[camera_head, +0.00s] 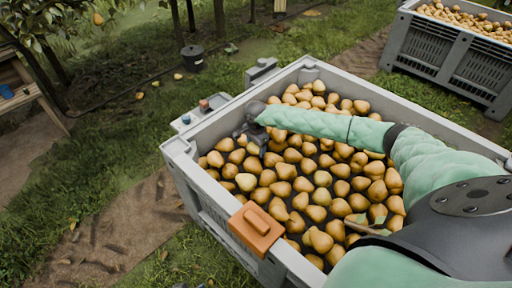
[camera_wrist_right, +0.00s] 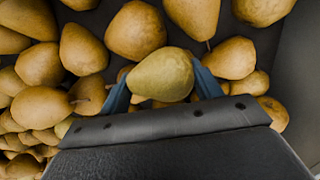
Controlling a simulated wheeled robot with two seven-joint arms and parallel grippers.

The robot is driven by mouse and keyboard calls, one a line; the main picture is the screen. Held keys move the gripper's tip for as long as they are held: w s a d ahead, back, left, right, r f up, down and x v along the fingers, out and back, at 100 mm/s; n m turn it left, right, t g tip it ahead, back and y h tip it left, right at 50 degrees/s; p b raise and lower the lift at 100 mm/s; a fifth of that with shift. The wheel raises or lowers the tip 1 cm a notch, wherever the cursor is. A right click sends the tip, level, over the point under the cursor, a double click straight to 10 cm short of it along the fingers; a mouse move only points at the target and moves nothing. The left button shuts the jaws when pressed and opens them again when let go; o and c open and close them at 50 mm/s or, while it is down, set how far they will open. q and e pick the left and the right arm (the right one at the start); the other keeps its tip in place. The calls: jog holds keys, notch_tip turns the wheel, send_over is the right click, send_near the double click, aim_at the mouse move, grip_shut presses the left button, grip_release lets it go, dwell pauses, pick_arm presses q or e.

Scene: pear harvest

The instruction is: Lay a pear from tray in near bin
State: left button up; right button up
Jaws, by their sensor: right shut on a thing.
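The near bin (camera_head: 182,159) is a large grey crate holding many yellow-brown pears. My right arm reaches across it from the right. My right gripper (camera_head: 250,143) is low inside the bin near its far left wall. In the right wrist view the gripper's blue fingers (camera_wrist_right: 162,88) are shut on a greenish-yellow pear (camera_wrist_right: 161,73), with other pears close around it. I cannot tell whether the held pear touches them. The tray (camera_head: 196,116) is a light grey one just outside the bin's far left side, with a small reddish-brown thing on it. My left gripper is not seen.
An orange block (camera_head: 256,228) sits on the near bin's front left rim. A second grey bin (camera_head: 437,58) full of pears stands at the back right. A dark bucket (camera_head: 192,58) and a few loose pears are on the grass. A wooden stand (camera_head: 24,97) is at the left.

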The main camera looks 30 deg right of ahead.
jog(key=o, duration=1.1)
jog(key=shift+r, duration=0.1)
